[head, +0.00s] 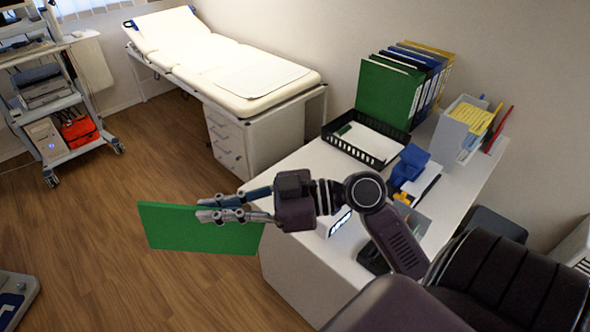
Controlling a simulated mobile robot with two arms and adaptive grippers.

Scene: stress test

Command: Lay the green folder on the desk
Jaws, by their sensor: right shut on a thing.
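The green folder (172,228) is a flat green panel, held off the floor to the left of the desk's near end. My right gripper (222,208) is shut on its right part, with the fingers pointing left. The white desk (305,255) stands at the middle right. My right arm passes over its near part and hides some of the top. Another green folder (388,93) stands upright in a row with blue and yellow ones at the back of the desk. My left gripper is not in view.
On the desk are a black tray (346,153) with papers, a blue object (409,164) and a grey file holder (452,132). A strip of desktop left of the tray looks bare. An examination bed (215,62) and an equipment cart (45,105) stand behind open wooden floor.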

